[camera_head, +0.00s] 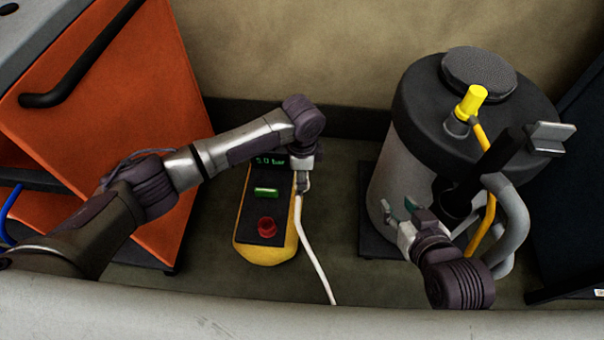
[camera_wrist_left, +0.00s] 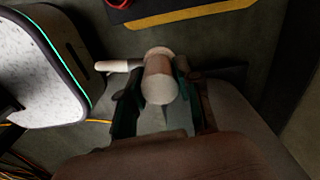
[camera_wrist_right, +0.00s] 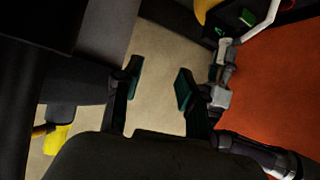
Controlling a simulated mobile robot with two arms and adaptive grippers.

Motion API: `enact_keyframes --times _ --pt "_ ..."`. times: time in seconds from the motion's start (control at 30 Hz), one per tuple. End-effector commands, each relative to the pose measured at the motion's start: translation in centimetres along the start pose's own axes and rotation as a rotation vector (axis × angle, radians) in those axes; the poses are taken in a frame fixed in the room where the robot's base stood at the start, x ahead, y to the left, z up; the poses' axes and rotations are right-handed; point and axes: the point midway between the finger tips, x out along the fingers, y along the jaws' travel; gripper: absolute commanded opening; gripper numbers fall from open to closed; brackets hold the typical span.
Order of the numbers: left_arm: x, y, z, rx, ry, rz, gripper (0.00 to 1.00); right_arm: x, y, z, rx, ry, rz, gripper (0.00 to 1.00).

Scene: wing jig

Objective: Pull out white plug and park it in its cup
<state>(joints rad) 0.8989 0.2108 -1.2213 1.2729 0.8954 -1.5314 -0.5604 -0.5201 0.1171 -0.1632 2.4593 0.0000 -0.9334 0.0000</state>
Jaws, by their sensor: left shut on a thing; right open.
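The white plug (camera_wrist_left: 159,82) is a pale cylinder between the fingers of my left gripper (camera_wrist_left: 158,100) in the left wrist view. A pale stub (camera_wrist_left: 118,65) sticks out at its side. In the head view my left gripper (camera_head: 303,184) is shut on it at the right edge of the yellow pressure unit (camera_head: 265,256), and a white hose (camera_head: 313,245) trails down from there. The gripper hides the plug in that view, so I cannot tell whether it is seated. I cannot make out its cup. My right gripper (camera_head: 400,212) is open and empty before the grey canister (camera_head: 392,180).
The unit has a "5.0 bar" display (camera_head: 270,161), a green button (camera_head: 266,191) and a red knob (camera_head: 267,226). A yellow plug (camera_head: 471,100) with a yellow hose stands on the canister. An orange cabinet (camera_head: 110,110) stands at left. Floor between unit and canister is clear except the hose.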

Motion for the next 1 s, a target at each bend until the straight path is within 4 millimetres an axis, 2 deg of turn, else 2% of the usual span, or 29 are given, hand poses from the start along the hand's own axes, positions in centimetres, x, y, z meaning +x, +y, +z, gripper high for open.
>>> enact_keyframes --times 1.0 --pt "-0.8 0.0 0.0 0.0 0.001 -0.001 0.0 -1.8 0.3 4.9 0.006 -0.262 0.008 0.41"
